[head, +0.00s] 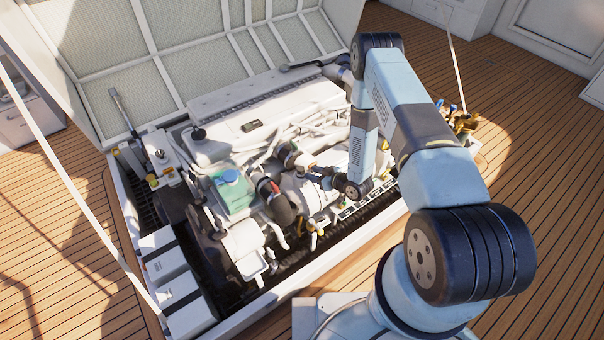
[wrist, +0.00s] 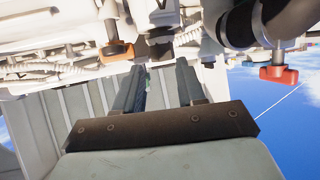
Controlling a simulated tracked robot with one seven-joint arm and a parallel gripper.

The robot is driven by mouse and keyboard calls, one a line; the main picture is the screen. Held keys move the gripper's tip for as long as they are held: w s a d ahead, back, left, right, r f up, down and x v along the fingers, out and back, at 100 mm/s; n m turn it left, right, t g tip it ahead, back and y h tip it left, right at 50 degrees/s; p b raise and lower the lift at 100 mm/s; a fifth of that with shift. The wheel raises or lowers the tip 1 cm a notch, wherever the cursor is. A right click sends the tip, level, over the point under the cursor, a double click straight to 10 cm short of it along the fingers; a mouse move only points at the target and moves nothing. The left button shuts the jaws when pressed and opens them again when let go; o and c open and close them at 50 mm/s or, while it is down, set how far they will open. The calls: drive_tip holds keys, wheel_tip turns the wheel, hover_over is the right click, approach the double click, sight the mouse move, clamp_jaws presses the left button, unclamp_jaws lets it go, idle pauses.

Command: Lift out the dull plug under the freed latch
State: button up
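My gripper (wrist: 158,72) reaches in from the bottom of the wrist view. Its two dark fingers stand apart, and I see no object held between them. Their tips are near pale engine parts and a small dark fitting (wrist: 160,42). I cannot tell whether that fitting is the dull plug. An orange-brown tab (wrist: 117,50) sits just left of the fingers; I cannot tell if it is the latch. In the head view my gripper (head: 312,174) is low over the engine's (head: 255,125) near side, beside dark hoses. No plug or freed latch is clearly identifiable there.
A red handle (wrist: 279,74) hangs beside a thick black hose (wrist: 290,18) right of my gripper. A green reservoir with a blue cap (head: 228,177) and a black hose (head: 278,205) crowd its left in the head view. The raised hatch lid (head: 190,50) stands behind.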

sight(303, 169)
drive_tip(key=shift+x, duration=3.05)
drive_tip(key=shift+r, duration=0.15)
drive_tip(key=shift+c, duration=0.2)
clamp_jaws()
